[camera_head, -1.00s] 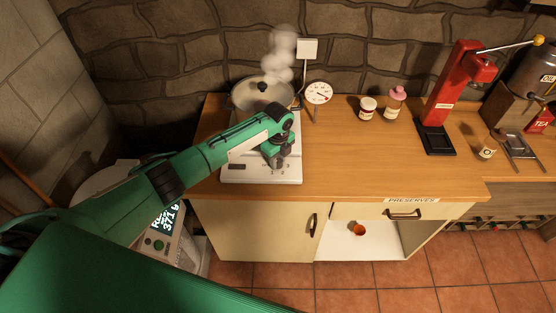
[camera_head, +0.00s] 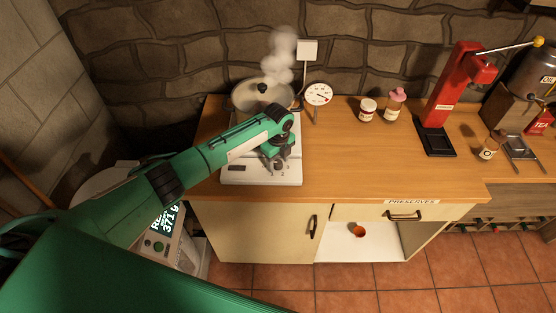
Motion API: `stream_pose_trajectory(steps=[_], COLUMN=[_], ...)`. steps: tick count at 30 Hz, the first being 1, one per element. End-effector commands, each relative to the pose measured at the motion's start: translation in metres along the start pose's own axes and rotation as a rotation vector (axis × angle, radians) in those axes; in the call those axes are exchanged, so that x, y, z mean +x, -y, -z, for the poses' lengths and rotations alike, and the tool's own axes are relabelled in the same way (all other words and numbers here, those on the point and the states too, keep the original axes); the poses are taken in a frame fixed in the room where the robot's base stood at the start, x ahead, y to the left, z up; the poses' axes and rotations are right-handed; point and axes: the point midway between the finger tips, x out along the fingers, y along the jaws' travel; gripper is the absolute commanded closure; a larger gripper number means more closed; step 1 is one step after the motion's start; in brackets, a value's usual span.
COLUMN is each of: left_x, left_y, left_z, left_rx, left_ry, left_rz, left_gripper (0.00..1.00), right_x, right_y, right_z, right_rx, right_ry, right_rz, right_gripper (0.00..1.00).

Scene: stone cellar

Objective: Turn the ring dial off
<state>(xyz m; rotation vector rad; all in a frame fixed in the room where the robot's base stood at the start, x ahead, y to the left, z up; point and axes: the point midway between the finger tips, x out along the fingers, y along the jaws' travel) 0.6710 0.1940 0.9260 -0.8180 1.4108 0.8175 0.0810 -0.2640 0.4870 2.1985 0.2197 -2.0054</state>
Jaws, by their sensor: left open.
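The white hob (camera_head: 245,178) stands on the wooden counter, with a control panel along its front. My left gripper (camera_head: 280,165) is open, pointing down at the right part of the hob's front panel, where the ring dial is. The gripper largely covers the dial, so I cannot tell its setting or whether the fingers touch it. My right gripper is not in view.
A round gauge (camera_head: 318,94) stands behind the hob to the right. A jar (camera_head: 367,109), a pink-topped bottle (camera_head: 395,104) and a red press (camera_head: 452,98) stand farther right. The counter (camera_head: 350,165) right of the hob is clear.

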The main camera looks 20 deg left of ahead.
Motion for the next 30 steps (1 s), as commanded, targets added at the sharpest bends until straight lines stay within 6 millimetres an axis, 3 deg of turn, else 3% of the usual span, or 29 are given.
stream_pose_trajectory(steps=[5, 8, 21, 30], left_x=[-0.01, -0.027, -0.119, -0.138], left_y=[0.001, 0.001, 0.001, 0.0], left_z=[-0.001, -0.001, -0.001, 0.0], left_rx=[0.001, 0.002, 0.0, 0.0], left_ry=[0.0, 0.002, 0.001, 0.001], left_rz=[0.003, 0.004, 0.003, 0.001], left_gripper=[0.48, 0.48, 0.48, 0.48], right_x=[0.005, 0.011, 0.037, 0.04], right_y=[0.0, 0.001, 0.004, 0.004], right_z=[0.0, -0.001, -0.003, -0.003], right_rx=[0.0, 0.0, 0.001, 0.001], right_ry=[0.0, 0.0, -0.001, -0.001], right_rz=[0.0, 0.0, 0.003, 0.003], right_gripper=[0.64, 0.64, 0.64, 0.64])
